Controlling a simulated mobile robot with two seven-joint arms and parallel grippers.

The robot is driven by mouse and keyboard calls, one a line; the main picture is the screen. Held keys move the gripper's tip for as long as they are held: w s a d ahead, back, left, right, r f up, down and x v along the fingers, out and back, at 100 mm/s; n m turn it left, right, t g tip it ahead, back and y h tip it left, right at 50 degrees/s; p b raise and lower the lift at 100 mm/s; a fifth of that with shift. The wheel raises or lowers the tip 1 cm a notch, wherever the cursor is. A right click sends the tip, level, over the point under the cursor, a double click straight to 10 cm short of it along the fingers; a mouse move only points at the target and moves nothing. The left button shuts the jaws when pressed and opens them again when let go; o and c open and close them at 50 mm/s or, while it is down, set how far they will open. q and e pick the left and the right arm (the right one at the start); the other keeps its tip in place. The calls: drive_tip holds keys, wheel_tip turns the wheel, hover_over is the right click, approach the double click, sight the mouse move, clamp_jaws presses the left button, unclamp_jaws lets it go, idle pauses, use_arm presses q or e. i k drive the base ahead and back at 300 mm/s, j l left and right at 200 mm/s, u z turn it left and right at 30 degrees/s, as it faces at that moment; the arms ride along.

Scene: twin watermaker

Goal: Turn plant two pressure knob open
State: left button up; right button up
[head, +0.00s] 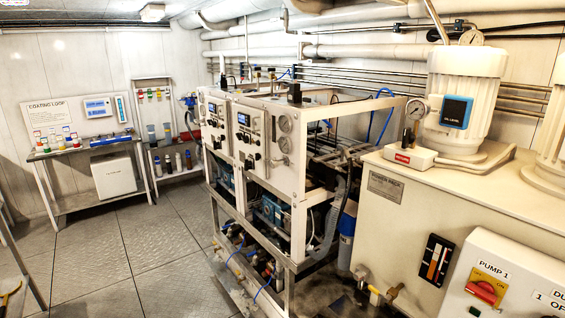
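The twin watermaker is a white metal frame (300,205) in the middle of the head view, with two white control panels side by side. The nearer panel (266,150) has a small blue display (243,119), round gauges (285,123) and dark knobs (248,163) low on its face. The farther panel (213,120) also has a display and dark knobs. Labels are too small to read, so I cannot tell which panel is plant two or how its pressure knob is set. Neither of my grippers is in view.
A beige cabinet (390,225) with a white motor (465,95) and a PUMP 1 box with a red switch (481,290) fills the right. A bench (85,148) and a shelf rack (170,172) stand along the back left wall.

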sight(274, 164)
drive_tip(key=i+j+z, duration=0.15)
drive_tip(key=i+j, duration=0.2)
drive_tip(key=i+j+z, duration=0.1)
drive_tip(key=i+j, duration=0.2)
drive_tip(key=j, duration=0.15)
drive_tip(key=i+j+z, duration=0.15)
drive_tip(key=i+j, duration=0.15)
drive_tip(key=j, duration=0.2)
